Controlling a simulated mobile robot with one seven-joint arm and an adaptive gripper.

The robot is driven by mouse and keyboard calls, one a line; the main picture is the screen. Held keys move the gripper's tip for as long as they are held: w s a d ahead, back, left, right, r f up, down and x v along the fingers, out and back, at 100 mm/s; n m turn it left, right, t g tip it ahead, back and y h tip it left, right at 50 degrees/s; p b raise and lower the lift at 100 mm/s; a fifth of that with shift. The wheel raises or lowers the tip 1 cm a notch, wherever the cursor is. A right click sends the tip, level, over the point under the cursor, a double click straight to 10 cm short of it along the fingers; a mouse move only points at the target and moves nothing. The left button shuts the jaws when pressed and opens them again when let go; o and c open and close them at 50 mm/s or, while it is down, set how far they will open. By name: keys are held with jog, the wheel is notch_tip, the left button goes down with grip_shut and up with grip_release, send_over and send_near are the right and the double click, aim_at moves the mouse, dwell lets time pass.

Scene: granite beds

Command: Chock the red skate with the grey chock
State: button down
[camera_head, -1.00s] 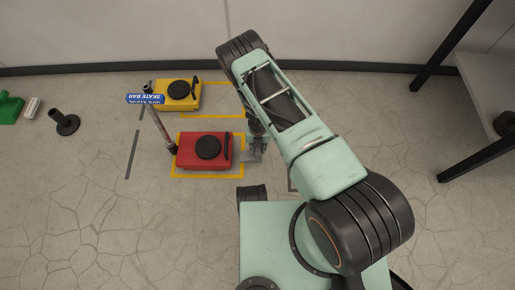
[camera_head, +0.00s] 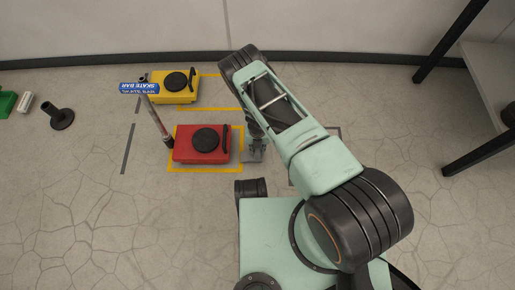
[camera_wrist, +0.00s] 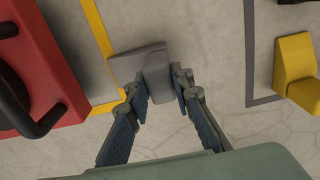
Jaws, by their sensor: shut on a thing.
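The red skate (camera_head: 188,151) with a black round pad and handle sits inside a yellow floor outline. Its side fills the left of the wrist view (camera_wrist: 62,75). The grey chock (camera_wrist: 157,68) is between the fingertips of my gripper (camera_wrist: 158,88), its thin flat end pointing left toward the skate and over the yellow line. A gap of floor shows between chock and skate. In the head view my gripper (camera_head: 256,142) is right of the skate, with the chock (camera_head: 252,156) low beneath it; whether it touches the floor I cannot tell.
A yellow skate (camera_head: 172,91) stands behind the red one. The skate bar (camera_head: 157,118) with a blue sign leans at the red skate's left. A yellow block (camera_wrist: 297,72) lies right of a grey floor line. A black stand (camera_head: 61,117) is far left; a table (camera_head: 487,95) is right.

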jog(key=c, duration=1.6)
grip_release()
jog(key=shift+o, duration=0.5)
jog(key=shift+o, duration=1)
jog(key=shift+r+p, duration=3.1)
jog(key=shift+r, duration=1.45)
